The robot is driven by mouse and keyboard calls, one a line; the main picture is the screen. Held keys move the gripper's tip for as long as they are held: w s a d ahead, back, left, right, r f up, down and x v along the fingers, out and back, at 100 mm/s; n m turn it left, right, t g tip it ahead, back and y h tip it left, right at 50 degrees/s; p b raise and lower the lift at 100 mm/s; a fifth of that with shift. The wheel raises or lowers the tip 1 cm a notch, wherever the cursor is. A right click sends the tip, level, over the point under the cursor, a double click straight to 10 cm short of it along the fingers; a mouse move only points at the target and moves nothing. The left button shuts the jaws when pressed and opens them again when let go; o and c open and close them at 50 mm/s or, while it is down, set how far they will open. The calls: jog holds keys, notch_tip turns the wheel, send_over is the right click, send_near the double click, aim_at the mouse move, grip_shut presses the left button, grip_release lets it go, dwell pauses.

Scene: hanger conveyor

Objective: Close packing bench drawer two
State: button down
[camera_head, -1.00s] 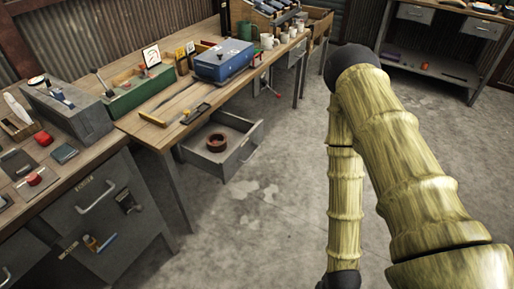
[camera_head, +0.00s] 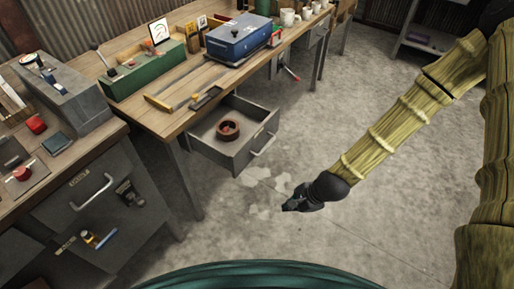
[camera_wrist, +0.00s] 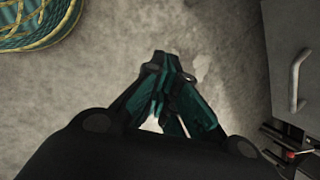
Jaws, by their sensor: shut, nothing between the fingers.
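An open grey drawer (camera_head: 217,155) sticks out from under the wooden bench in the head view. A round reddish-brown ring-shaped thing (camera_head: 228,130) lies inside it. The drawer's front has a bar handle (camera_head: 263,144) facing the floor side. My gripper (camera_head: 287,207) hangs over the floor in front of the drawer, to the lower right of the handle and apart from it. In the wrist view my gripper (camera_wrist: 160,60) has its fingers together and holds nothing. A grey panel with a bar handle (camera_wrist: 298,80) shows at the right edge there.
The wooden bench (camera_head: 130,110) carries a green box (camera_head: 143,77), a blue case (camera_head: 238,40) and hand tools. A grey cabinet (camera_head: 110,200) with a handle stands at the left. The concrete floor (camera_head: 330,130) right of the drawer is clear.

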jog(key=w+a+r+m+t+y+b, duration=0.1)
jog(key=w+a+r+m+t+y, duration=0.15)
jog(key=w+r+m, duration=0.9)
jog(key=n, duration=0.3)
send_near(249, 148)
notch_tip(249, 148, down, 4)
jog(key=a, duration=0.1)
jog(key=shift+w+a+r+m+p, duration=0.2)
jog(key=shift+w+a+m+p, duration=0.1)
jog(key=shift+w+a, duration=0.45)
jog(key=shift+w, duration=0.2)
